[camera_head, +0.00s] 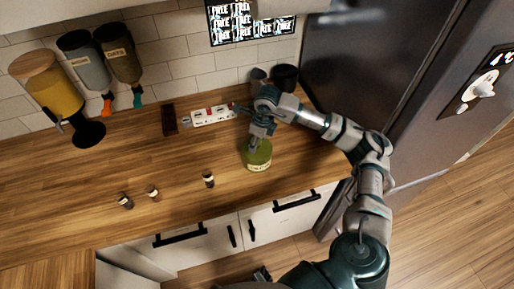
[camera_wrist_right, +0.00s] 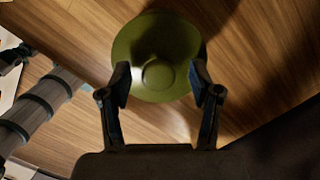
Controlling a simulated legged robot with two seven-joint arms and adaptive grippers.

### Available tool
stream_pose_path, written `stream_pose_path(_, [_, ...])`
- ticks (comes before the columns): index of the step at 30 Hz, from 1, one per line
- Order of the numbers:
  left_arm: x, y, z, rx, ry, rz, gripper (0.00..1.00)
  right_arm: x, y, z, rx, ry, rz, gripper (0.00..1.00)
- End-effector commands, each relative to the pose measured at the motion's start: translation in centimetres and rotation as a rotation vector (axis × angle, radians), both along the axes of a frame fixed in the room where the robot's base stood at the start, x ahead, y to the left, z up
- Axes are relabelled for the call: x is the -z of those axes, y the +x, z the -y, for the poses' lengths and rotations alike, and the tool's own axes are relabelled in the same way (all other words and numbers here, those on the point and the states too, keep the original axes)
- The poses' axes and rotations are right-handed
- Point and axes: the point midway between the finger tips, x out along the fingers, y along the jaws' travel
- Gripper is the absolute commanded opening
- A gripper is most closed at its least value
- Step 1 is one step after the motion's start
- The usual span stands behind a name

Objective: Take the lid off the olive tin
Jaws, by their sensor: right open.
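The olive-green tin (camera_head: 259,160) stands upright on the wooden counter, with a pale label on its front. In the right wrist view its round green lid (camera_wrist_right: 152,45) appears from above, with a small raised round knob (camera_wrist_right: 158,75) at its middle. My right gripper (camera_head: 254,144) is over the tin, pointing down, and hides part of its top. In the wrist view the right gripper (camera_wrist_right: 161,75) is open, its fingertips on either side of the knob with gaps. Dark parts at the bottom edge of the head view look like my left gripper (camera_head: 262,273), below the counter front.
A power strip (camera_head: 213,115) and dark canisters (camera_head: 285,77) are behind. Wall dispensers (camera_head: 85,60) hang at left; a dark fridge (camera_head: 370,60) stands right. The left counter is mostly clear.

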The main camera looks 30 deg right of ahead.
Motion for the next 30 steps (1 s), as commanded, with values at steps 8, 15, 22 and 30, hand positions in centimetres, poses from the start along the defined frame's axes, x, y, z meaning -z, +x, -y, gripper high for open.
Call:
stream_pose_path(8, [0.0,0.3,0.1,0.001,-0.002,0.005,0.4,0.1,0.0,0.0,0.0,0.0,0.0,0.51])
stream_pose_path(15, [-0.1,0.3,0.1,0.002,-0.002,0.004,0.4,0.1,0.0,0.1,0.0,0.0,0.0,0.09])
stream_pose_path(22, [-0.1,0.3,0.1,0.002,-0.002,0.004,0.4,0.1,0.0,0.1,0.0,0.0,0.0,0.09])
stream_pose_path(30, [0.0,0.4,0.1,0.002,-0.001,0.0,0.4,-1.1,0.1,0.1,0.0,-0.001,0.003,0.09])
